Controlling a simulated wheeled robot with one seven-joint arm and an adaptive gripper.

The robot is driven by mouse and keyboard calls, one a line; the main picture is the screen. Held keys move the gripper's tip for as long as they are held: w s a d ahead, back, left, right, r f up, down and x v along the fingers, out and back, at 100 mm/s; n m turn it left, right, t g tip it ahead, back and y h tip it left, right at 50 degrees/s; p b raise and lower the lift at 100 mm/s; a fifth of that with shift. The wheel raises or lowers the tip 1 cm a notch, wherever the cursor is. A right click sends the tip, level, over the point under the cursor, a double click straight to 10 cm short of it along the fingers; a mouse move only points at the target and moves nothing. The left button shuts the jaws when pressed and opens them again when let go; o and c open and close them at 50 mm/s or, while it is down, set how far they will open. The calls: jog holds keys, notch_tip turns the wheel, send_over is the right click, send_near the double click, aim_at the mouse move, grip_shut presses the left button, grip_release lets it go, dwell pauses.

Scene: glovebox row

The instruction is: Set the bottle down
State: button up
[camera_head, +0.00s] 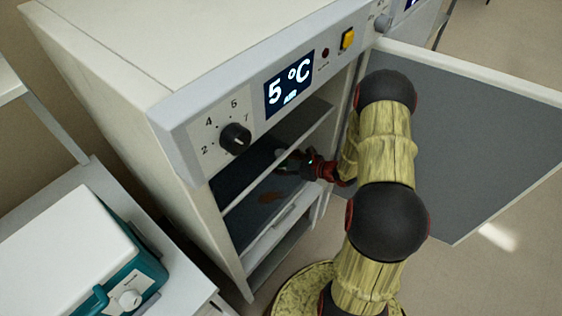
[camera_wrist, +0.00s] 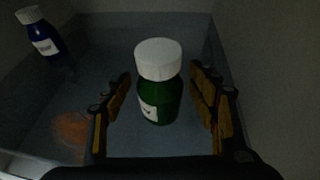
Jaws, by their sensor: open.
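A green bottle (camera_wrist: 160,98) with a white cap and a white label stands upright on a shelf (camera_wrist: 105,55) inside the cooled cabinet. My gripper (camera_wrist: 161,92) is open, with one finger on each side of the bottle and a visible gap to both. In the head view my gripper (camera_head: 290,163) reaches through the open front of the cabinet (camera_head: 120,58). The bottle is not clearly seen in that view.
A dark blue bottle (camera_wrist: 42,34) with a white cap stands at the far left of the shelf. A reddish patch (camera_wrist: 72,130) shows near the front left. The cabinet door (camera_head: 465,135) stands open at the right. A teal-and-white device (camera_head: 85,255) is at the lower left.

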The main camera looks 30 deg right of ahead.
jog(key=shift+r, duration=0.2)
jog(key=p+v, duration=0.3)
jog(key=v, duration=0.9)
jog(key=shift+p, duration=0.4)
jog(key=shift+f, duration=0.1)
